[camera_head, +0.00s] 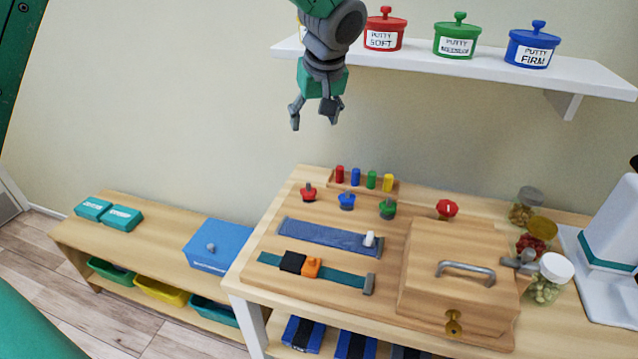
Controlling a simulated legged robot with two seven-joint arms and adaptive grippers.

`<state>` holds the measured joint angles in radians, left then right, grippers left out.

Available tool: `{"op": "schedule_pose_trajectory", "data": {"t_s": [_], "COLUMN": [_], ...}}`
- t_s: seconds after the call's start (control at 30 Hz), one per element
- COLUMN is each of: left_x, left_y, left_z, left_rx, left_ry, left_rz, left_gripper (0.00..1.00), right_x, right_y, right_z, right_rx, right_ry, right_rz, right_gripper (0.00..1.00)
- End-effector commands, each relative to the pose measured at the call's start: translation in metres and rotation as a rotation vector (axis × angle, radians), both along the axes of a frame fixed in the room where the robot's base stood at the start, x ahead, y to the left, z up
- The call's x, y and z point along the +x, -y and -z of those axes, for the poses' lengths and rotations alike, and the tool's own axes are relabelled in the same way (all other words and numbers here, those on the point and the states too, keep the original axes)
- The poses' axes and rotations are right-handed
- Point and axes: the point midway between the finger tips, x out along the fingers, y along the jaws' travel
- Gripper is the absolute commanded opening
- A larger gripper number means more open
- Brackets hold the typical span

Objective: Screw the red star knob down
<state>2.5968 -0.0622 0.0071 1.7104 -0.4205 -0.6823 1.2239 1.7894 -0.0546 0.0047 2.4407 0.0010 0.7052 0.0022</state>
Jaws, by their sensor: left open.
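A red star-shaped knob (447,208) stands at the back edge of the wooden box on the board. A second red knob (308,191) stands on a short stem at the board's back left, in a row with a blue knob (347,201) and a green knob (387,208). I cannot tell from this view how far either red knob is screwed down. My left gripper (314,119) hangs open and empty in the air, fingers pointing down, above the back left of the board and apart from both red knobs. My right gripper is out of view.
The board (292,215) also holds coloured pegs, two straps and a handled wooden box (455,280). Jars (548,280) and a white device (610,250) stand at the right. A shelf (480,68) with putty pots (384,32) juts out beside my left gripper.

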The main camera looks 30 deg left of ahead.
Motion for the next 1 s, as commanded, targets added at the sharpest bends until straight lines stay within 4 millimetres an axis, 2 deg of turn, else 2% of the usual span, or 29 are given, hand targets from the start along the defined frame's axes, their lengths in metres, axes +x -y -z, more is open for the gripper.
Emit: {"op": "schedule_pose_trajectory", "data": {"t_s": [0.37, 0.8, 1.0], "left_x": [-0.001, 0.0, 0.002], "left_y": [0.0, 0.0, -0.002], "left_z": [0.034, 0.097, 0.107], "left_rx": [0.001, 0.0, -0.001], "left_ry": [0.001, 0.0, -0.001], "left_rz": [0.0, 0.0, 0.0], "left_gripper": [0.56, 0.56, 0.56], "right_x": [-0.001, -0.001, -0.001], "right_y": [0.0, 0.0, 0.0], "right_z": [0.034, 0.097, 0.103], "right_rx": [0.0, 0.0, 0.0], "right_ry": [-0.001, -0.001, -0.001], "right_rz": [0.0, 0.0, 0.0], "right_gripper": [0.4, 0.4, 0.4]}}
